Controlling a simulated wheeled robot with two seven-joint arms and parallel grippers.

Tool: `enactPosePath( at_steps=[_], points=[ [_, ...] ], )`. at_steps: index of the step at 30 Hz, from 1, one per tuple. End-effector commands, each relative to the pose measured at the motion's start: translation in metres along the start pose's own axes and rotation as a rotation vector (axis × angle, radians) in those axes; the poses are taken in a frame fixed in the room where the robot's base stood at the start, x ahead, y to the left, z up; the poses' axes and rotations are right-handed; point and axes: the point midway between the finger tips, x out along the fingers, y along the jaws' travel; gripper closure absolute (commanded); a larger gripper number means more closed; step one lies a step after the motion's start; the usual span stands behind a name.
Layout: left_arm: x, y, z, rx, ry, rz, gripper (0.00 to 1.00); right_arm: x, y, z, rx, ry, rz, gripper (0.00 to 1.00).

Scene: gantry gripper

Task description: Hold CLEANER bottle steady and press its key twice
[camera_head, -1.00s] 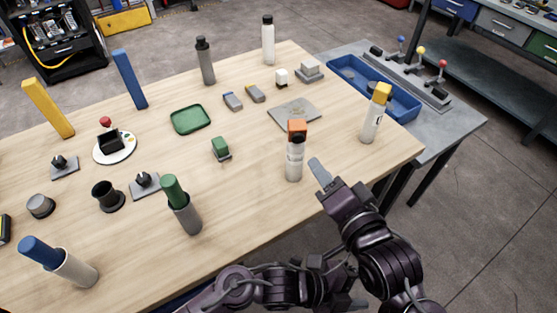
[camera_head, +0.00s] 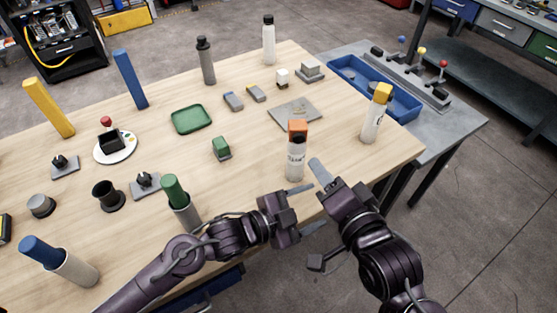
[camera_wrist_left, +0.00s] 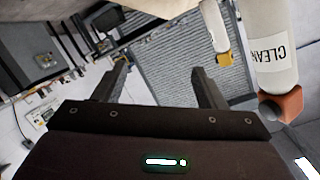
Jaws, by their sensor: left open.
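The CLEANER bottle (camera_head: 295,164) stands upright near the table's front right edge, white with a dark-lettered label and an orange top (camera_head: 298,131). In the left wrist view the bottle (camera_wrist_left: 268,50) appears upside down at the right, with its orange top (camera_wrist_left: 283,104) lowest. My left gripper (camera_head: 308,208) is open and empty, in front of the bottle's base near the table edge. In the left wrist view its two fingers (camera_wrist_left: 162,85) are apart, with the bottle outside them. My right gripper (camera_head: 324,176) is just right of the bottle; only one finger shows clearly, so its opening is unclear.
A yellow-topped bottle (camera_head: 373,120) stands to the right. A grey plate (camera_head: 293,113) lies behind the CLEANER bottle. A green-topped cylinder (camera_head: 182,204) stands left, close to my left arm. A blue bin (camera_head: 345,73) sits on the side table. Bare wood lies left of the bottle.

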Motion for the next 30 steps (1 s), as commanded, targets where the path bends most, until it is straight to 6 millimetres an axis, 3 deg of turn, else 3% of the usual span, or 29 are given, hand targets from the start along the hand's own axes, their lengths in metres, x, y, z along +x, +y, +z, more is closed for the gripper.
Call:
enactPosePath(
  at_steps=[1, 3, 9, 14, 24, 30],
  points=[
    [-0.001, -0.024, 0.002, -0.118, 0.015, -0.080, 0.35, 0.000, 0.000, 0.000, 0.000, 0.000, 0.000, 0.64],
    [-0.005, -0.052, 0.005, -0.264, 0.042, -0.174, 0.35, 0.000, 0.000, 0.000, 0.000, 0.000, 0.000, 0.64],
    [-0.020, -0.103, 0.014, -0.521, 0.116, -0.342, 0.35, 0.000, 0.000, 0.000, 0.000, 0.000, 0.000, 0.64],
    [-0.020, -0.117, 0.017, -0.581, 0.140, -0.381, 0.35, 0.000, 0.000, 0.000, 0.000, 0.000, 0.000, 0.64],
    [0.026, -0.136, 0.015, -0.579, 0.141, -0.379, 0.35, 0.000, 0.000, 0.000, 0.000, 0.000, 0.000, 0.64],
    [0.043, -0.143, 0.015, -0.579, 0.138, -0.378, 0.35, 0.000, 0.000, 0.000, 0.000, 0.000, 0.000, 0.64]
  ],
)
